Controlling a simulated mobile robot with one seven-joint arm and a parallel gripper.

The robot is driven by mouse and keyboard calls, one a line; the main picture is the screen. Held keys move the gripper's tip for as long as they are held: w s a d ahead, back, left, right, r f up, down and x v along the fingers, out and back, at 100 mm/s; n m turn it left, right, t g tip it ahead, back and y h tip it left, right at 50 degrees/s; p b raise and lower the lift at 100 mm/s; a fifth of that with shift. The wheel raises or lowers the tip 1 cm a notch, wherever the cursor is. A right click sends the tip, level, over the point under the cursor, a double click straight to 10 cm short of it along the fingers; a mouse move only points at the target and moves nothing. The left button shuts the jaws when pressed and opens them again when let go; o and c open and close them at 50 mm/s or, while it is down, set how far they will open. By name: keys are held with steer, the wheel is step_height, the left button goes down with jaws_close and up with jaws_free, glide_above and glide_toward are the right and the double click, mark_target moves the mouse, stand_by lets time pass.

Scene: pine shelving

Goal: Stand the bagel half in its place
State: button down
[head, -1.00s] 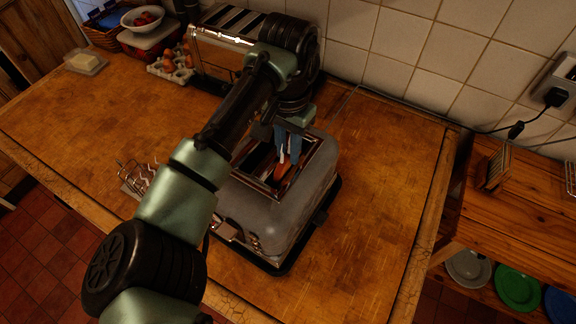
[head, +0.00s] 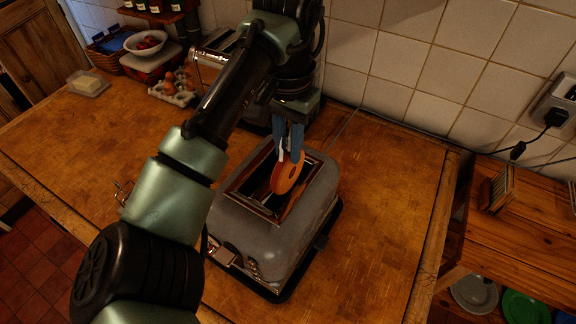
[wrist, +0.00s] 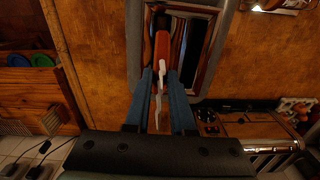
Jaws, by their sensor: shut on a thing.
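The bagel half (head: 288,178) is orange-brown with a hole and is held on edge, close to upright. My gripper (head: 290,155) points down with its blue fingers shut on the bagel's upper edge. The bagel is at the slots of the grey toaster (head: 262,232); I cannot tell if its lower edge is still inside a slot. In the wrist view the bagel (wrist: 176,45) shows edge-on beyond the fingertips (wrist: 162,78), over the slotted toaster top (wrist: 218,60). A wire rack (head: 123,192) is mostly hidden behind my arm.
A second, metal toaster (head: 208,68) stands at the back by the tiled wall. Eggs (head: 170,85), a bowl (head: 146,42) and a butter dish (head: 89,84) are at the back left. The wooden counter right of the grey toaster is clear. A lower shelf (head: 500,235) is at right.

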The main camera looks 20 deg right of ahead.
step_height(320, 180, up, 4)
steer(key=shift+r+p, duration=0.15)
steer(key=shift+p, duration=0.65)
step_height(320, 180, up, 10)
steer(key=p, duration=1.2)
steer(key=shift+s+f, duration=0.1)
steer(key=shift+f, duration=0.1)
